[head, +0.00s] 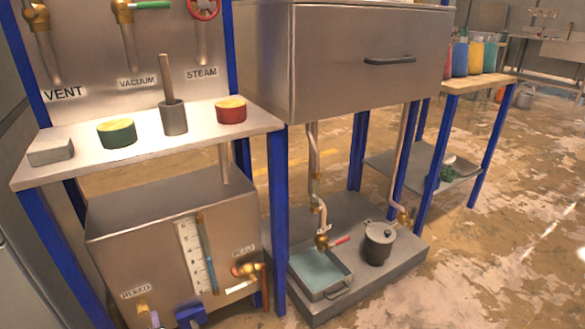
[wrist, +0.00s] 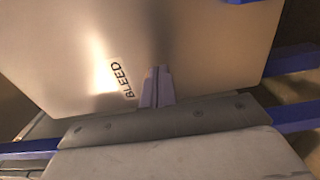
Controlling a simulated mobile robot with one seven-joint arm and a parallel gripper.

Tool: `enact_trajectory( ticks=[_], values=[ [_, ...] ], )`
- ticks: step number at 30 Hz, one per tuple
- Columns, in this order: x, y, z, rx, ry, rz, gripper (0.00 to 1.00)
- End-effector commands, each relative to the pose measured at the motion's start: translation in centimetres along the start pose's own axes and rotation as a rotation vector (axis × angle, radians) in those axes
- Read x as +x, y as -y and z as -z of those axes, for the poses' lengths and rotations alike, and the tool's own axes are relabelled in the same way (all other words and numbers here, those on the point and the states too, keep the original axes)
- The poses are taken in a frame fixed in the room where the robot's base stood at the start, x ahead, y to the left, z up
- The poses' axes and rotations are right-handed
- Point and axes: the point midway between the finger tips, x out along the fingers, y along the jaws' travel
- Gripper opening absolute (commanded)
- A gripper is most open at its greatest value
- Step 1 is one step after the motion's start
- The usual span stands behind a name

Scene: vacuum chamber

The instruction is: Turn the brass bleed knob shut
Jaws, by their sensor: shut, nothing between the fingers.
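The brass bleed knob (head: 143,307) shows at the bottom edge of the head view, on the front of the steel tank (head: 150,255), just below the BLEED label (head: 136,291). My gripper (wrist: 158,70) is shut and empty in the wrist view, its purple fingers pointing at the tank face beside the BLEED label (wrist: 122,78). The knob does not show in the wrist view; it may be hidden by the fingers. A small purple piece (head: 155,320) beside the knob in the head view looks like my fingertip. I cannot tell whether it touches the knob.
A gauge (head: 195,258) and a brass valve (head: 248,270) are on the tank front to the right. A blue piece (head: 190,316) stands low beside the knob. A shelf (head: 75,170) with several pots is above. Blue legs (head: 279,220) flank the tank.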

Motion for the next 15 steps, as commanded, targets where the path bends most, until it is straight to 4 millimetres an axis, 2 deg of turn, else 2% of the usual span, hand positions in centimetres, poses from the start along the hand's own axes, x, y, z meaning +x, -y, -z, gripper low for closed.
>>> enact_trajectory(
  ticks=[5, 15],
  values=[
    [0.67, 0.01, 0.03, 0.001, 0.0, -0.001, 0.0],
    [0.7, -0.09, 0.03, 0.0, 0.0, 0.0, 0.0]
  ],
)
